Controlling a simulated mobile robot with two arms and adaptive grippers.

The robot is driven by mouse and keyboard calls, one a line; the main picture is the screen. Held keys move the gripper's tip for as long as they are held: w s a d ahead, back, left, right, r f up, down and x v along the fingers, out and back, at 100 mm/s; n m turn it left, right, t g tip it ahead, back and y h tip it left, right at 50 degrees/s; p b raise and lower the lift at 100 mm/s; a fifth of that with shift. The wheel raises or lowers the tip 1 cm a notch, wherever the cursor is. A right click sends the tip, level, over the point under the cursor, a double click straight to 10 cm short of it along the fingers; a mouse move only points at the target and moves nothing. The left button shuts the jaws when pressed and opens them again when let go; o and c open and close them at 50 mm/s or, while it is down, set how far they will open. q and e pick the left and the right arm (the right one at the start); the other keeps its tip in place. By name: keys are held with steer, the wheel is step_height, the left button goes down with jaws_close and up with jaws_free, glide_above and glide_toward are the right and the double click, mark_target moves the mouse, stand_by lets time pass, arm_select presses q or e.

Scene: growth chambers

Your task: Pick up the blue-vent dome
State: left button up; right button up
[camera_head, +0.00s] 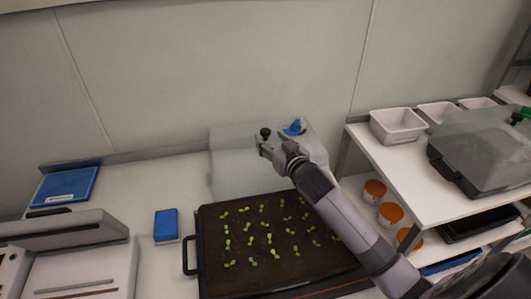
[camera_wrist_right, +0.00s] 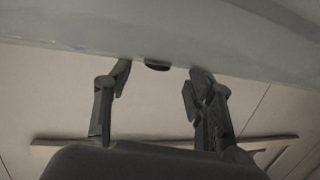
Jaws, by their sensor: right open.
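The clear, pale dome (camera_head: 228,165) stands on the bench against the back wall, behind the seedling tray. It has a black knob (camera_head: 265,133) and a blue vent (camera_head: 294,127) on top. My right gripper (camera_head: 270,148) is open in front of the dome, close to the knob. In the right wrist view the dome (camera_wrist_right: 160,30) fills the top. The dark knob (camera_wrist_right: 157,66) shows between the spread fingers of the right gripper (camera_wrist_right: 158,78). I cannot tell whether the fingers touch it. My arm hides part of the dome's right side. My left gripper is not in view.
The black tray (camera_head: 200,255) of seedlings sits in front of the dome. A blue box (camera_head: 166,225) and blue case (camera_head: 68,186) lie to the left. On the right, a shelf holds white bins (camera_head: 397,125), another clear dome (camera_head: 480,145) and orange-lidded jars (camera_head: 390,212).

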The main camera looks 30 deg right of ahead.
mark_target(268, 134)
steer(key=shift+w+d+f, duration=0.1)
steer(key=shift+w, duration=0.85)
steer(key=shift+w+d+f, duration=0.1)
steer(key=shift+w, duration=0.8)
steer(key=shift+c, duration=0.2)
jaws_close()
